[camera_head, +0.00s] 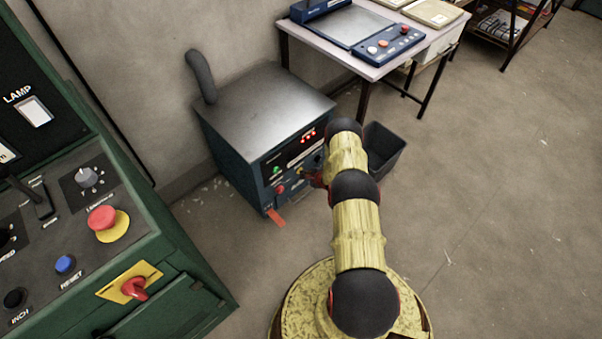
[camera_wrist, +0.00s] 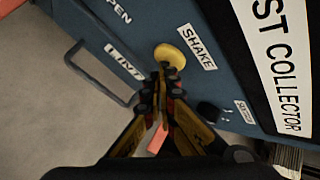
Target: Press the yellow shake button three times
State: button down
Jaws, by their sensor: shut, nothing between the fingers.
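The round yellow shake button (camera_wrist: 171,55) is on the blue panel of the dust collector in the wrist view, with a white SHAKE label (camera_wrist: 197,46) at its right. My gripper (camera_wrist: 163,72) is shut and empty. Its fingertips overlap the button's lower edge in the picture; I cannot tell whether they touch it or whether it is pressed in. In the head view the dust collector (camera_head: 262,98) is a blue box with a grey top, and my arm hides part of its front and most of the gripper.
A handle (camera_wrist: 88,68) and a small black knob (camera_wrist: 208,110) flank the button. A dark bin (camera_head: 385,150) stands right of the box. A green control console (camera_head: 190,262) is at the left, and a table (camera_head: 425,45) at the back. The right floor is clear.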

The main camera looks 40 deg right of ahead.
jog(key=shift+w, duration=0.25)
dwell(0.4)
jog(key=shift+s, duration=1.2)
jog(key=s, duration=0.1)
jog(key=s+p, duration=0.1)
jog(key=s, duration=0.3)
jog(key=shift+d, duration=0.25)
dwell(1.6)
